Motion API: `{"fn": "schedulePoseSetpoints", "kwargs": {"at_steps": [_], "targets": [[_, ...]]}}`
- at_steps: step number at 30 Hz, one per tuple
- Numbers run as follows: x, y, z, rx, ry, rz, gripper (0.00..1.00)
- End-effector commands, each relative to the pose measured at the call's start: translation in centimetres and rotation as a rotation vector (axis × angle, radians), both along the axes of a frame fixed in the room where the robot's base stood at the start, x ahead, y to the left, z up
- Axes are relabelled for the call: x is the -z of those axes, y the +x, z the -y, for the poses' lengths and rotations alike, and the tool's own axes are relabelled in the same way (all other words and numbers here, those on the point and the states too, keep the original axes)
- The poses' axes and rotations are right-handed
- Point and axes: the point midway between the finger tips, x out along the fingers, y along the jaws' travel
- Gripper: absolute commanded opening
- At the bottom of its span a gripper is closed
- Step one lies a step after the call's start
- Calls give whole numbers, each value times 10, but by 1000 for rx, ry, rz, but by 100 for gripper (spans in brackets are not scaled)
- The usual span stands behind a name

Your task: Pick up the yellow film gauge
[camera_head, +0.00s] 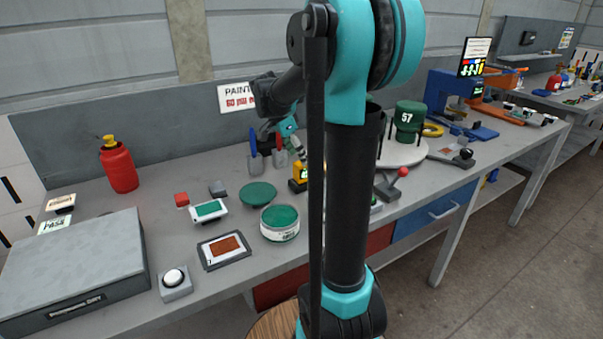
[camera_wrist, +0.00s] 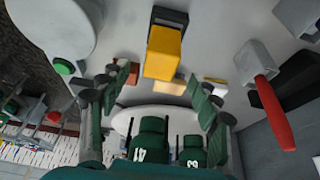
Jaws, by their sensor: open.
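The yellow film gauge (camera_head: 297,184) stands on the bench in the head view, partly hidden behind my arm. In the wrist view, the yellow and dark gauge (camera_wrist: 163,55) lies at the upper middle, beyond and between my finger pads. My gripper (camera_wrist: 157,92) is open, with nothing between its fingers. In the head view, my gripper (camera_head: 297,153) is small and points down, just above and beside the gauge. I cannot tell the exact gap between them.
Cups (camera_head: 256,163) with tools stand left of the gauge. A green-topped paint can (camera_head: 280,228) and a green lid (camera_head: 258,194) sit in front. A white turntable (camera_head: 402,155) bears a green cylinder (camera_head: 408,118) at right. A red-handled tool (camera_wrist: 272,115) lies right in the wrist view.

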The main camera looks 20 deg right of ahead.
Motion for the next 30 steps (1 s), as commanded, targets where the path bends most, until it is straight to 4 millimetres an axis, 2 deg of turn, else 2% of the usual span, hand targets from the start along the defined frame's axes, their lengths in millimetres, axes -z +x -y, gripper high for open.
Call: {"fn": "schedulePoseSetpoints", "kwargs": {"at_steps": [3,11,21,30], "targets": [[18,2,8,3,0,0,63],[35,3,14,0,0,-1,63],[74,8,31,1,0,0,63],[80,8,33,0,0,0,63]]}}
